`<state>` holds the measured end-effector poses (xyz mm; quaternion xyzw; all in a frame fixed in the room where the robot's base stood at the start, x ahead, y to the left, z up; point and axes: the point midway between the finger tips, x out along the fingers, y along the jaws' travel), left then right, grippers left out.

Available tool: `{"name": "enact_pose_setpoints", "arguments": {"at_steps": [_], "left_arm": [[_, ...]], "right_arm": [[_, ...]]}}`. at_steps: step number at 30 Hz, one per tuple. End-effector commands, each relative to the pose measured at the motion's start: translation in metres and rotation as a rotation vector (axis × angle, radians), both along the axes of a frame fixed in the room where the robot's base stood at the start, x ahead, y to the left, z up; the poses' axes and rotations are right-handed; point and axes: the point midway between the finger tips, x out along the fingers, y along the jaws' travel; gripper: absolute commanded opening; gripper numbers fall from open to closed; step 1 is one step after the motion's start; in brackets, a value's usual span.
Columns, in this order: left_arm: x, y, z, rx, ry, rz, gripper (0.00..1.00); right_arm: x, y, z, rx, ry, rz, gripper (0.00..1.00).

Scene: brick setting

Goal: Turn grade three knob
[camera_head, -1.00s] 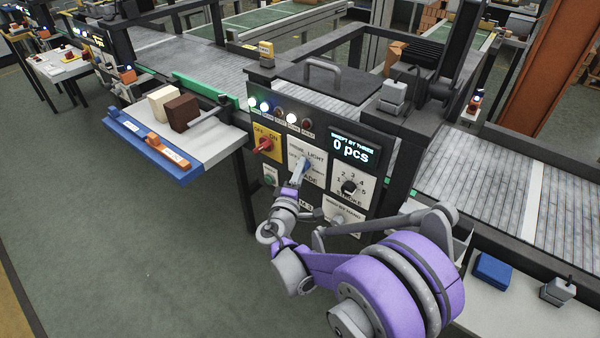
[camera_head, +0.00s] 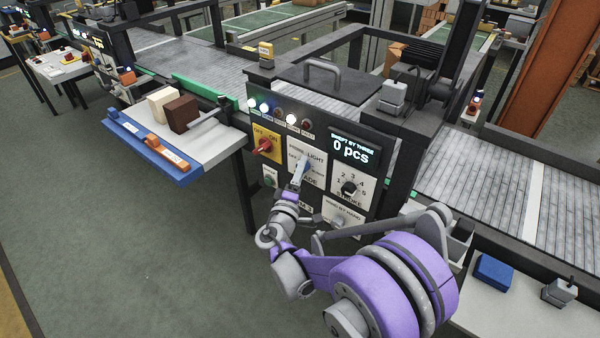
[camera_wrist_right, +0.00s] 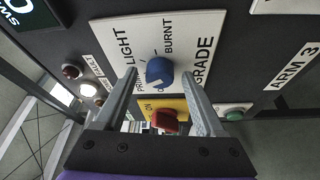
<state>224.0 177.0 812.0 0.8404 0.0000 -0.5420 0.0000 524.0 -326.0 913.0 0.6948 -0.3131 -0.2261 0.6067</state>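The grade knob (camera_wrist_right: 159,72) is blue and sits on a white plate (camera_wrist_right: 195,32) lettered PRIME, LIGHT, BURNT and GRADE. In the head view the same knob (camera_head: 306,164) is on the dark panel, left of the display. My right gripper (camera_wrist_right: 160,76) is open, with one grey finger on each side of the knob in the wrist picture. I see no clear contact. In the head view the right gripper (camera_head: 297,187) is just below and in front of the knob. I cannot tell for certain which label the knob points to. My left gripper is not in view.
A red switch (camera_head: 263,147) on a yellow plate and a green button (camera_head: 269,181) sit left of the grade plate. The black stroke knob (camera_head: 349,188) is to its right. A display (camera_head: 354,152) reads 0 pcs. A blue-edged shelf (camera_head: 150,150) juts out at left.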

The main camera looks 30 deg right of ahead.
Motion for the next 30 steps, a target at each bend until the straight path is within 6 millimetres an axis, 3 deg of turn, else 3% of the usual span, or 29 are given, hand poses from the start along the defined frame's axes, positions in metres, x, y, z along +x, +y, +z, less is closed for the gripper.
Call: {"name": "enact_pose_setpoints", "arguments": {"at_steps": [11,24,30], "left_arm": [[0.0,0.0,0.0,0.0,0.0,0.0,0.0],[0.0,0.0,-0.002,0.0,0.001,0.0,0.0],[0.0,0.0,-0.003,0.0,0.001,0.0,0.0]], "right_arm": [[-0.004,0.005,0.0,0.0,0.0,0.001,0.73],[-0.06,0.062,-0.006,0.0,0.0,0.004,0.73],[-0.074,0.075,-0.007,0.0,0.0,0.001,0.73]]}}
